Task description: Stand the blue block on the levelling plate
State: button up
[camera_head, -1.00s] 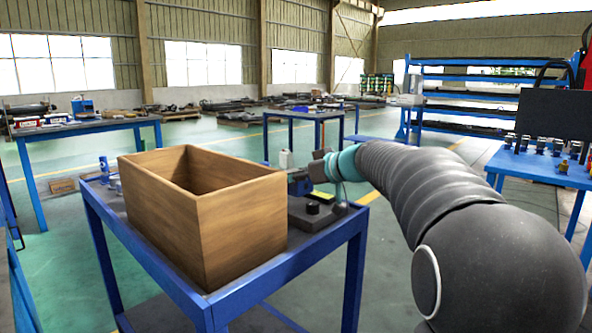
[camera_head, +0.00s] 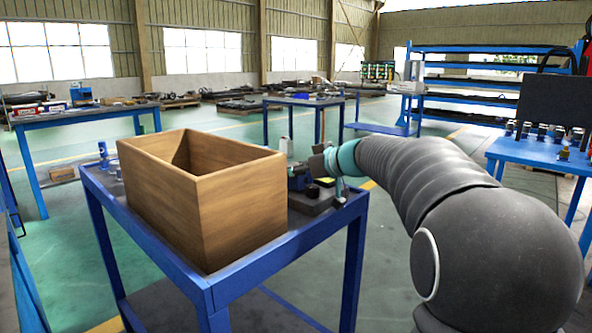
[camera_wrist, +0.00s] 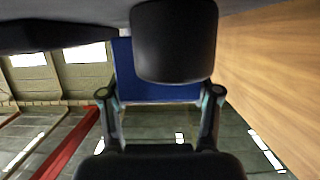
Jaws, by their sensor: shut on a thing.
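My gripper (camera_head: 314,168) is over the right end of the blue-framed table, just beyond the wooden box. In the wrist view, a plain blue face of the blue block (camera_wrist: 150,88) shows between the gripper's dark parts. The gripper is shut on it; a black pad covers much of it. In the head view a small blue patch shows beside the gripper, partly hidden by the box; I cannot tell whether it is the block. A dark flat base (camera_head: 312,205) with a black round knob lies below the gripper. I cannot tell whether it is the levelling plate.
A large open wooden box (camera_head: 240,215) fills most of the blue-framed table (camera_head: 255,285), close to my gripper; its wall also shows at the right of the wrist view. A yellow item (camera_head: 326,182) lies near the dark base. Other tables and blue shelves stand farther off.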

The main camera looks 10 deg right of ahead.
jog(key=shift+f+b, duration=0.5)
jog(key=shift+b, duration=0.25)
jog(key=o, duration=1.6)
jog(key=shift+r, duration=0.1)
jog(key=shift+o, duration=0.6)
